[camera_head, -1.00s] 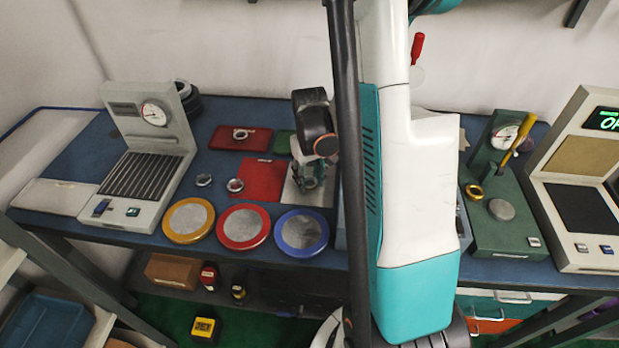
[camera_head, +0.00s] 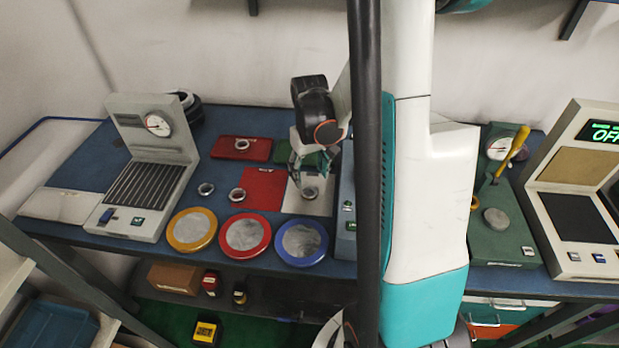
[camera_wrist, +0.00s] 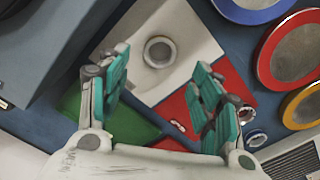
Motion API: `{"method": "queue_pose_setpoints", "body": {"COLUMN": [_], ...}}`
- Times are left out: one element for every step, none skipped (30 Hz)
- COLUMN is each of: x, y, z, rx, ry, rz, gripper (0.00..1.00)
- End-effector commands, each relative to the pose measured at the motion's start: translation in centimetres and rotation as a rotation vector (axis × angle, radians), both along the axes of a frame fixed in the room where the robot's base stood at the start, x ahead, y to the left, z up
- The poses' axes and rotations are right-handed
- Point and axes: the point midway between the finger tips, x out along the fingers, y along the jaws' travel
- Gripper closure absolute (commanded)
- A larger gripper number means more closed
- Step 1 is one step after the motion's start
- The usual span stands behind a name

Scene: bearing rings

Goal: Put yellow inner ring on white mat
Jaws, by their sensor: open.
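The white mat (camera_head: 320,207) lies on the blue bench, and a grey-looking ring (camera_head: 310,193) lies flat on it. In the wrist view the ring (camera_wrist: 160,52) sits on the bare white mat (camera_wrist: 195,30), with no yellow visible on it. My gripper (camera_head: 301,168) is open and empty just above the mat; in the wrist view its fingers (camera_wrist: 162,75) are spread, apart from the ring. A sliver of a yellow ring (camera_head: 474,201) shows on the green press at the right, mostly hidden behind my arm.
Red mats (camera_head: 262,195) (camera_head: 258,149) carry rings; another ring (camera_head: 205,189) lies on the bench. A green mat (camera_head: 318,158) is behind. Yellow-, red- and blue-rimmed discs (camera_head: 192,229) (camera_head: 245,235) (camera_head: 301,241) line the front edge. A gauge device (camera_head: 150,170) stands left.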

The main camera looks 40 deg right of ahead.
Motion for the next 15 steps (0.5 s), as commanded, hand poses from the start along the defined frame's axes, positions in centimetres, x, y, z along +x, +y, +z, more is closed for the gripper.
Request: {"method": "queue_pose_setpoints", "body": {"x": [0.0,0.0,0.0,0.0,0.0,0.0,0.0,0.0,0.0,0.0,0.0,0.0,0.0,0.0,0.0], "y": [0.0,0.0,0.0,0.0,0.0,0.0,0.0,0.0,0.0,0.0,0.0,0.0,0.0,0.0,0.0], "z": [1.5,2.0,2.7,3.2,3.6,4.0,4.4,4.6,4.9,5.1,5.2,5.3,5.4,5.4,5.4], "rx": [0.0,0.0,0.0,0.0,0.0,0.0,0.0,0.0,0.0,0.0,0.0,0.0,0.0,0.0,0.0], "ry": [0.0,0.0,0.0,0.0,0.0,0.0,0.0,0.0,0.0,0.0,0.0,0.0,0.0,0.0,0.0], "rz": [0.0,0.0,0.0,0.0,0.0,0.0,0.0,0.0,0.0,0.0,0.0,0.0,0.0,0.0,0.0], "gripper": [0.41,0.41,0.41,0.41,0.41,0.41,0.41,0.41,0.41,0.41,0.41,0.41,0.41,0.41,0.41]}}
